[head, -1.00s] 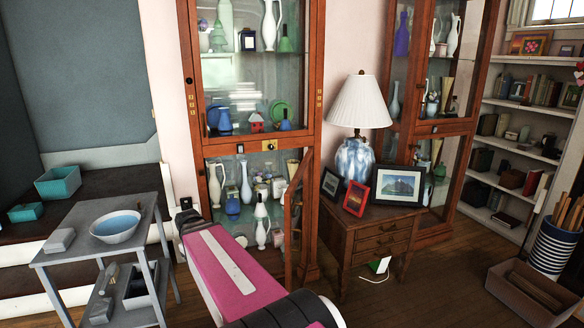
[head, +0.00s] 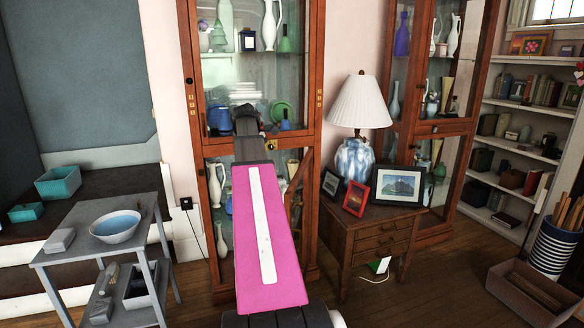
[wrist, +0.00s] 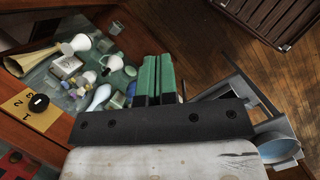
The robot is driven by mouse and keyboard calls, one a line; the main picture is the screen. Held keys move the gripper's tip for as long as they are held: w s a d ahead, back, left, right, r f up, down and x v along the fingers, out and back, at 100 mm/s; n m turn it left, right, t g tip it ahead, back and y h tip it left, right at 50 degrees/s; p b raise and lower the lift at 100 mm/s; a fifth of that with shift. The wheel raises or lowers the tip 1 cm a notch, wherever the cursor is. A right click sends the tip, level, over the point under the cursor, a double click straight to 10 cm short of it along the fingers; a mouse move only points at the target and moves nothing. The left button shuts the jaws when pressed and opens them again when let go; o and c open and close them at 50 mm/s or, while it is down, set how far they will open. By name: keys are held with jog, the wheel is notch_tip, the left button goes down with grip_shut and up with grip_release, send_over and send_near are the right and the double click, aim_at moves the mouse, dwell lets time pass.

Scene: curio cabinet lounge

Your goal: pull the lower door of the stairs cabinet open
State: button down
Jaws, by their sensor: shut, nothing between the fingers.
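The stairs cabinet (head: 312,75) is the tall wood-framed one beside the dark steps in the head view. Its lower door (head: 298,190) stands swung out, hinged on the right, partly hidden by my arm. Pale vases show on the shelves behind it. My gripper (head: 245,110) is in front of the cabinet, around the rail between upper and lower doors. In the wrist view, my gripper's green fingers (wrist: 158,78) are shut together and empty. They appear apart from the brass plate with a dark knob (wrist: 38,104) at the left.
A side table (head: 365,235) with a lamp (head: 360,115) and picture frames stands right of the cabinet, near the open door. A grey cart (head: 95,243) with a bowl stands at the left. A brown box (head: 528,290) is on the floor at the right.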

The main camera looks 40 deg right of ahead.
jog(key=s+d+r, duration=0.1)
jog(key=d+r, duration=0.3)
jog(key=r, duration=0.1)
jog(key=s+d+f, duration=0.4)
jog(key=s+f, duration=0.2)
jog(key=f, duration=0.2)
jog(key=shift+s+d+f+n+g, duration=0.25)
jog(key=shift+d+f+n+g, duration=0.05)
jog(key=shift+d+f, duration=0.1)
jog(key=shift+s, duration=0.1)
